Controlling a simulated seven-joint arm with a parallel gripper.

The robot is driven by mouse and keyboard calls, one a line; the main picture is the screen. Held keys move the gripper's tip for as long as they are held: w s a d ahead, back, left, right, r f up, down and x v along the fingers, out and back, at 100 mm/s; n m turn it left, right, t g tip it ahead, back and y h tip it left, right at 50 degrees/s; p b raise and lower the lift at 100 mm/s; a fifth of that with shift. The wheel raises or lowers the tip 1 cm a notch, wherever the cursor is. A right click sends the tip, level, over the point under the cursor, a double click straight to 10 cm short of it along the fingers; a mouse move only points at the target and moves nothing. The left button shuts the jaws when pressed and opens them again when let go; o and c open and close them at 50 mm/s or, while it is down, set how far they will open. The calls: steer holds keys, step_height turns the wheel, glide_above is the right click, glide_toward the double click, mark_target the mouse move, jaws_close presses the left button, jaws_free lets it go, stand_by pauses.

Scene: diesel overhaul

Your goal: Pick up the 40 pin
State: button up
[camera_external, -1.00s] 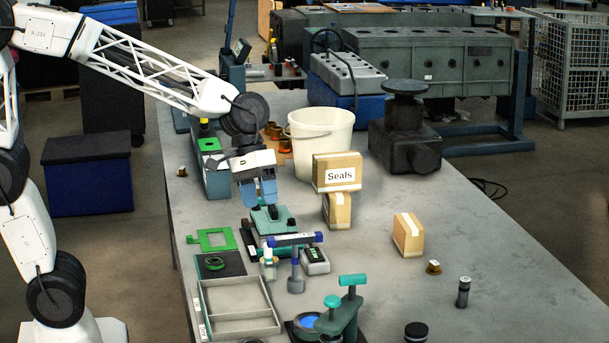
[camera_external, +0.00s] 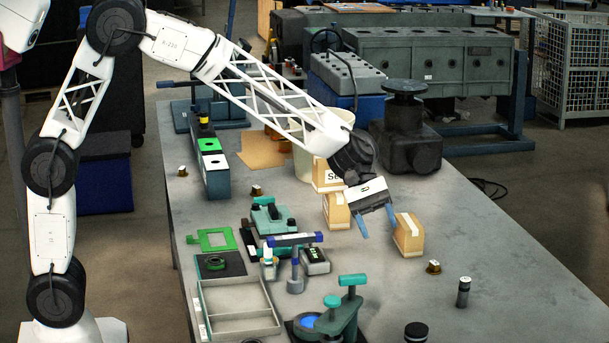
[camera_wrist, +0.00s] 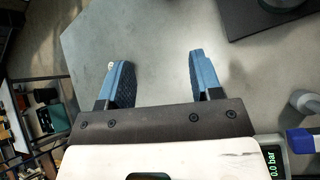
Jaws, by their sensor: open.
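No readable "40" label shows on any part. A small dark upright cylinder with a pale band and light top (camera_external: 463,292) stands on the right of the bench and may be the pin, but I cannot tell. Small brass-coloured parts sit near the tan box (camera_external: 434,267), by the teal fixture (camera_external: 257,190) and at the bench's left edge (camera_external: 182,172). My gripper (camera_external: 378,232) is open and points down above the bench, between the tan boxes in the picture. In the wrist view, its blue fingers (camera_wrist: 162,78) are spread with only bare bench between them.
Tan boxes (camera_external: 409,236) are close to my gripper. A white bucket (camera_external: 343,115) is behind my arm. A grey divided tray (camera_external: 236,312) and teal press (camera_external: 347,310) stand at front left. A black-capped cylinder (camera_external: 416,333) is at the front. The right of the bench is mostly clear.

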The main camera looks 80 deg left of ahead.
mark_target(468, 288)
steer(key=w+d+f+n+h, duration=0.1)
steer(key=w+f+n, duration=0.1)
steer(key=w+f, duration=0.2)
steer(key=w+f+n+t+h, duration=0.1)
steer(key=w+f, duration=0.3)
steer(key=w, duration=0.4)
steer(key=w+d+f+n+t+h, duration=0.1)
steer(key=w+f+n, duration=0.3)
steer(key=w, duration=0.2)
steer(key=shift+w+d+f, duration=0.15)
steer(key=shift+d+f, duration=0.15)
steer(key=shift+d, duration=0.05)
steer(key=shift+x, duration=1.3)
steer(key=shift+w+x, duration=0.1)
steer(key=shift+x, duration=1.2)
steer(key=shift+w+x, duration=0.15)
steer(key=shift+x, duration=1.1)
steer(key=shift+r, duration=0.1)
jaws_close()
